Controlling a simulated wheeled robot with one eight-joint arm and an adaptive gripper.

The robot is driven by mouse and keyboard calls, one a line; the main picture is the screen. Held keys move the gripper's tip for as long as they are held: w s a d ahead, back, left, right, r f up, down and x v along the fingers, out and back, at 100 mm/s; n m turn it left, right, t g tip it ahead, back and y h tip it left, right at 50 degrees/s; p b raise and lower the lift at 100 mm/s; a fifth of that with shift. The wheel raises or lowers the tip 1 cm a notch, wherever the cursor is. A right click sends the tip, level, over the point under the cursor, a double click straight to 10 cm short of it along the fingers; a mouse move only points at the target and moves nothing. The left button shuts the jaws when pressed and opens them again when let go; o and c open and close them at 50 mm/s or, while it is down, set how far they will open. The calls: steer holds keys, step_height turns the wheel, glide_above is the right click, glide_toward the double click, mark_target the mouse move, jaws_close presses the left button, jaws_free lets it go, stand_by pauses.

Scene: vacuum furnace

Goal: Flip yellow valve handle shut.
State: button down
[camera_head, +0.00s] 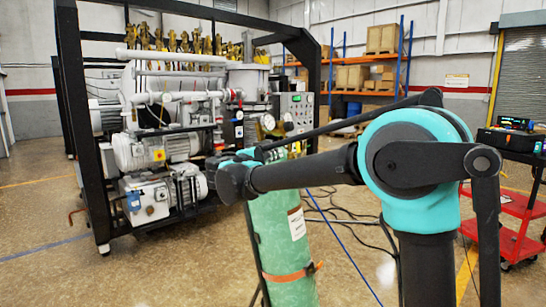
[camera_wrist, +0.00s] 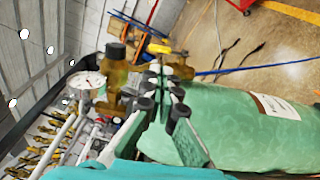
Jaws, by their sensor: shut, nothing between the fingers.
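In the wrist view, a yellow valve handle (camera_wrist: 160,49) shows just beyond my gripper (camera_wrist: 163,82), beside a brass fitting (camera_wrist: 120,78) with a black cap. My gripper is shut and empty. Its fingertips are close to the handle and overlap the fitting area in the picture; I cannot tell whether they touch it. A green cylinder (camera_wrist: 245,110) lies across the right of this view. In the head view, the cylinder (camera_head: 285,240) stands upright, with brass parts (camera_head: 267,122) at its top. My arm's end hides most of the gripper there, and the handle is not clear.
A round pressure gauge (camera_wrist: 88,86) sits left of the brass fitting. The black-framed furnace rig (camera_head: 160,130) with several yellow handles (camera_head: 185,42) stands behind to the left. A red cart (camera_head: 515,225) stands right. Cables (camera_head: 350,215) lie on the floor.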

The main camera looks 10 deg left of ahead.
steer(key=x, duration=0.9)
steer(key=shift+w, duration=0.3)
steer(key=shift+w+d+r+g, duration=0.25)
steer(key=shift+w+r+g, duration=0.1)
steer(key=shift+g, duration=0.35)
steer(key=w+g, duration=0.1)
steer(key=g, duration=0.1)
steer(key=w+d+m+g+y, duration=0.1)
steer(key=g, duration=0.1)
steer(key=w+r+g, duration=0.1)
steer(key=shift+d+g, duration=0.15)
steer(key=shift+g, duration=0.25)
steer(key=shift+w+d+g+y, duration=0.1)
steer(key=shift+w+g+y, duration=0.05)
steer(key=shift+g+y, duration=0.2)
steer(key=shift+w+d+f, duration=0.15)
steer(key=shift+w+d, duration=0.35)
steer(key=shift+w, duration=0.5)
